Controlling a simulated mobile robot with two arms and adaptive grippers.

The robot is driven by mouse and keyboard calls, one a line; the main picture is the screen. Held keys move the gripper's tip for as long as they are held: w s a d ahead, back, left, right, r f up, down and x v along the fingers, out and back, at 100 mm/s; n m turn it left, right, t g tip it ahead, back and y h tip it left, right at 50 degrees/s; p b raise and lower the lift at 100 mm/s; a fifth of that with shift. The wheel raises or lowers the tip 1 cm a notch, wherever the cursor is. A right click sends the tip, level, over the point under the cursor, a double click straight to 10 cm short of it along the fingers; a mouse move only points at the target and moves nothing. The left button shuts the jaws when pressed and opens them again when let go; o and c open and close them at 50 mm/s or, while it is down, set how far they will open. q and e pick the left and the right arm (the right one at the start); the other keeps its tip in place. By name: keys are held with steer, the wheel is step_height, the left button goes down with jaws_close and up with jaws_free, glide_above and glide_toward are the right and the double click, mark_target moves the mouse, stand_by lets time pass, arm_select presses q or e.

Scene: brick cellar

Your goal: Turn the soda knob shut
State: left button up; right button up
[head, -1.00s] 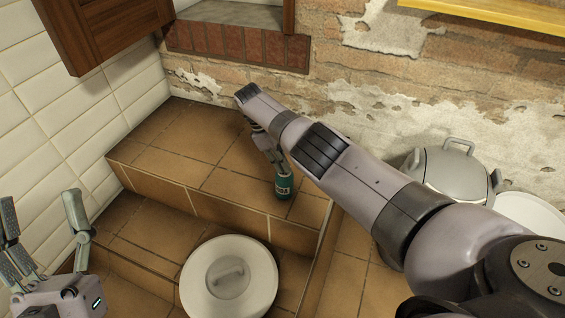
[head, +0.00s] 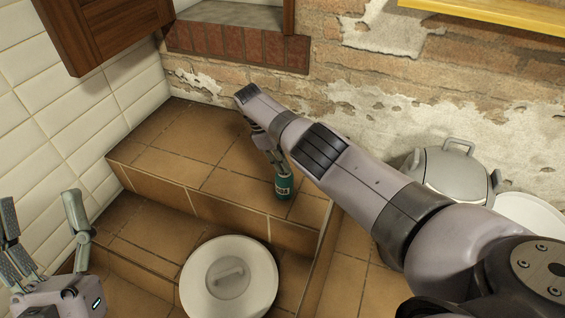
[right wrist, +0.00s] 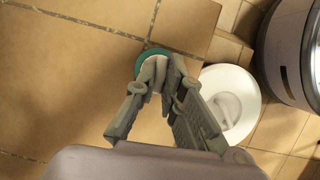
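The green soda bottle (head: 284,188) stands upright on the tiled ledge, near its front edge. Its green top also shows in the right wrist view (right wrist: 152,53), with a pale knob (right wrist: 156,71) on it. My right gripper (head: 280,167) reaches down from above onto the bottle's top. In the right wrist view its fingers (right wrist: 158,77) close in around the knob, one on each side, and seem to touch it. They hide much of the knob. My left gripper (head: 41,205) is open and empty at the lower left, away from the bottle.
A white round lid with a handle (head: 228,283) lies below the ledge. A grey metal pot (head: 450,176) stands at the right by the brick wall. A wooden cabinet (head: 105,35) hangs at the upper left. The ledge's left part is clear.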

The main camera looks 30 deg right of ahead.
steer(key=o, duration=0.5)
